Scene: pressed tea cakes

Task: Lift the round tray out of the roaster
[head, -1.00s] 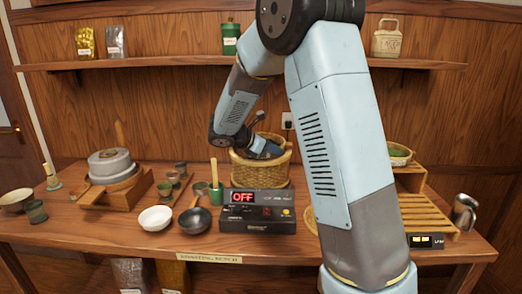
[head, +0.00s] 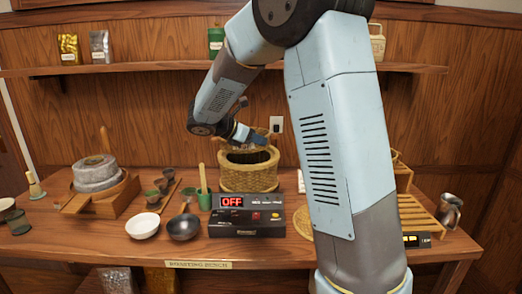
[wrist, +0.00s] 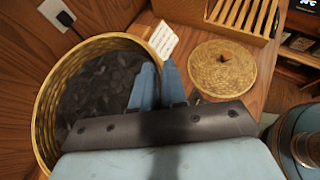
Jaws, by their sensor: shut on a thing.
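The woven roaster (head: 248,180) stands on the bench behind a control box (head: 246,215) whose display reads OFF. My gripper (head: 252,138) is above the roaster's opening, shut on the rim of the round tray. In the wrist view, my gripper's two blue fingers (wrist: 158,85) lie on either side of a pale woven rim at its right. Dark leaf-like pieces (wrist: 95,85) fill the space inside the rim (wrist: 46,92). In the head view the tray is small and partly hidden by the fingers, so its exact tilt is unclear.
A round woven lid (wrist: 222,70) with a brown knob lies right of the roaster, near a slatted wooden rack (wrist: 240,14). The wall and a socket (head: 277,124) are close behind.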

